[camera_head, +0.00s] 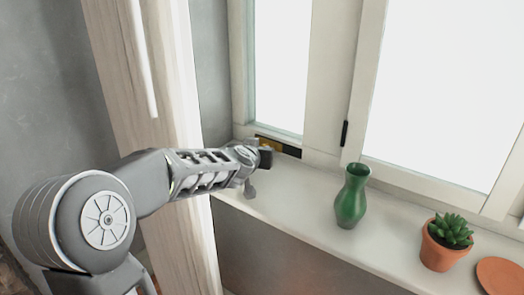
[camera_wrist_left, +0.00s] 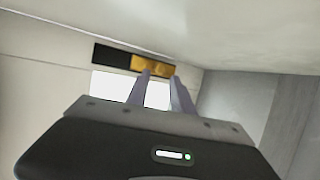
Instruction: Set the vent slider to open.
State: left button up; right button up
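The vent is a narrow dark strip (camera_head: 292,152) low on the window frame, just above the sill. A gold slider (camera_head: 268,145) covers its left part in the head view, partly hidden by my gripper. In the left wrist view, which looks upside down, the gold slider (camera_wrist_left: 152,66) fills the strip's right part and the black part (camera_wrist_left: 112,56) lies left. My left gripper (camera_wrist_left: 161,78) is open, its two fingers apart with the gold slider just beyond the tips. I cannot tell whether they touch it. My right gripper is not in view.
A green vase (camera_head: 352,197), a potted succulent (camera_head: 446,242) and a terracotta saucer (camera_head: 500,276) stand on the white sill (camera_head: 300,196), right of my left arm. The sill between gripper and vase is clear.

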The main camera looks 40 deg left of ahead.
pick_arm(q)
jog(key=x, duration=0.4)
jog(key=shift+w+a+f+b, duration=0.1)
jog(key=shift+w+b, duration=0.2)
jog(key=shift+b, duration=0.1)
jog(key=shift+c, duration=0.2)
grip_shut()
dwell(0.9)
